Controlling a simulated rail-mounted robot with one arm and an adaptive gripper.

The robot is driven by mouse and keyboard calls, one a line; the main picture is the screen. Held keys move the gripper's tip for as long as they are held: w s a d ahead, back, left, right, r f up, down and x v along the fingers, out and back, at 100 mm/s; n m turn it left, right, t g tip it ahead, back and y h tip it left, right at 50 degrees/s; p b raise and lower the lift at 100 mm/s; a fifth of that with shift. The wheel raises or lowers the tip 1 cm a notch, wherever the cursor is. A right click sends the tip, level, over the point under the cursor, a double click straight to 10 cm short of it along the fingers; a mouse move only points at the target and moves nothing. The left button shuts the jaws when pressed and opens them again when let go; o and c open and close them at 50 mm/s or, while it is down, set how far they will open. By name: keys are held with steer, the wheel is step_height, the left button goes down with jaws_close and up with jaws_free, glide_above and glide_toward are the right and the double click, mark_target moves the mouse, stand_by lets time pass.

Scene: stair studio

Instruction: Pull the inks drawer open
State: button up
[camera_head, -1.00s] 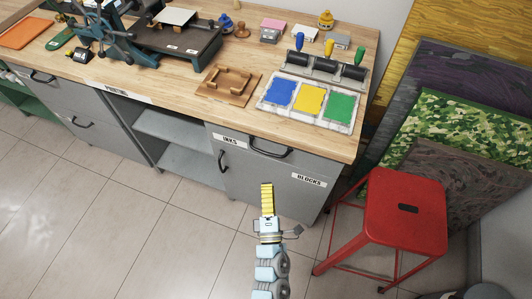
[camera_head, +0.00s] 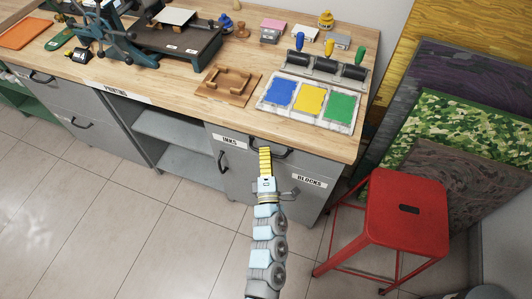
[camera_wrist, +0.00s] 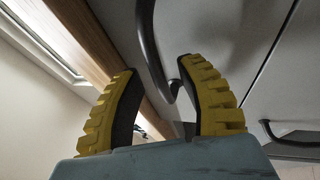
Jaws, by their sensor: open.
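The inks drawer (camera_head: 300,160) is a grey front under the worktop's right end, with an "INKS" label (camera_head: 230,138). It looks shut. Its dark bar handle (camera_head: 283,154) is partly hidden by my gripper (camera_head: 265,150) in the head view. In the wrist view my gripper (camera_wrist: 160,82) is open, its two yellow ribbed fingers apart. The drawer handle (camera_wrist: 149,45) appears between the fingers there, near the tips. I cannot tell whether either finger touches it.
The wooden worktop (camera_head: 190,88) overhangs just above the drawer; its edge (camera_wrist: 90,40) runs close to one finger. Below is a "BLOCKS" door (camera_head: 240,180) with its own handle (camera_head: 221,160). A red stool (camera_head: 400,200) stands to the right. The tiled floor in front is clear.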

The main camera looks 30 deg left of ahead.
jaws_close()
steer(key=shift+s, duration=0.15)
stand_by(0.4)
